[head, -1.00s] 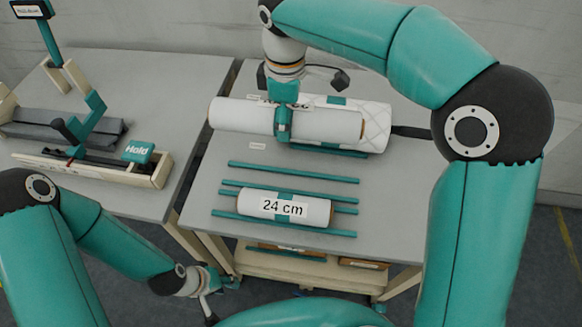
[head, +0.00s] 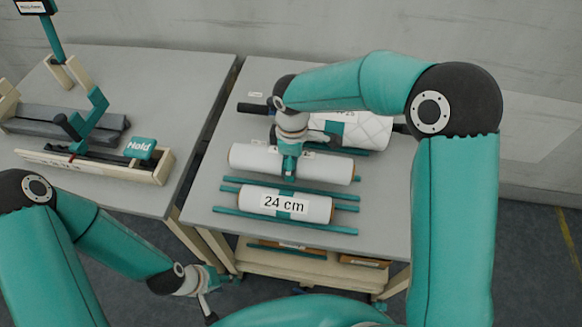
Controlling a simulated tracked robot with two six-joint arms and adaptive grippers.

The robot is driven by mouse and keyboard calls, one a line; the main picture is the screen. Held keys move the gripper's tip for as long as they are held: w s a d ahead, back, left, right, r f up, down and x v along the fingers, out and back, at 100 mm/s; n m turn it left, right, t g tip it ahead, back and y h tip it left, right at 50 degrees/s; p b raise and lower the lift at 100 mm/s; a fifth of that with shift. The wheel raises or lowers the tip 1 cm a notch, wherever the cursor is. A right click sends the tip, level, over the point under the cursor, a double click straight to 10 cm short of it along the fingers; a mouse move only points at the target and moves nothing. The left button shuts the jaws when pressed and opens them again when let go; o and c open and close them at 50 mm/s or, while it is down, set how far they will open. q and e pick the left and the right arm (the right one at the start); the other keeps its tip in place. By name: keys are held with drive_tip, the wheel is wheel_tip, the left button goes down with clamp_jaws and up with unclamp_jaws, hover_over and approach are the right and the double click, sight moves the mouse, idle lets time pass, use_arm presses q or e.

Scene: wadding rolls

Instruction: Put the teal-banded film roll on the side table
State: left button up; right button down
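A white roll (head: 250,160) with a brown core end lies level in the middle of the right table (head: 205,205), over a teal rail. My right gripper (head: 290,173) reaches down from above and is shut around its middle; any band there is hidden. A shorter white roll with a teal band and a "24 cm" label (head: 258,201) lies nearer on teal rails. At the back, a quilted white roll (head: 372,132) with a teal band is partly hidden by my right arm. My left gripper (head: 214,291) is open and empty, low beside the right table's front.
The left table (head: 185,85) carries a cradle device with a teal "Hold" block (head: 140,148) and a grey bar. A lower shelf (head: 300,270) sits under the right table. Bare tabletop shows at the right table's right side.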

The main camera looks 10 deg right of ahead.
drive_tip(key=shift+f, duration=1.5)
drive_tip(key=shift+f, duration=0.35)
drive_tip(key=shift+c, duration=2)
unclamp_jaws()
